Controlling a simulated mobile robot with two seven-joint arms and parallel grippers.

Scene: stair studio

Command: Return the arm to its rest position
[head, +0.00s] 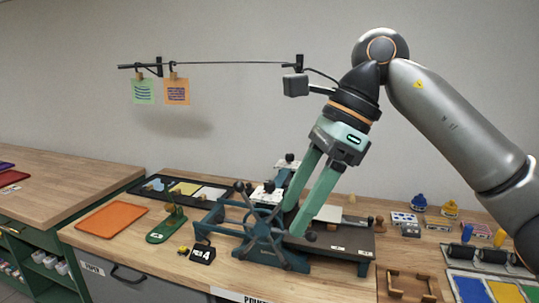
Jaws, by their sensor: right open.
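My right arm (455,120) comes in from the right, bent high at the wall side. Its right gripper (294,218) points down with two long green fingers apart, and nothing shows between them. The fingers overlap the teal press (262,240) with its spoked wheel in the picture; I cannot tell whether they touch it. They hide part of the press and its dark bed (345,241). My left gripper is not in view.
A wall rail holds two hanging prints (177,91). The wall area above is mostly clear.

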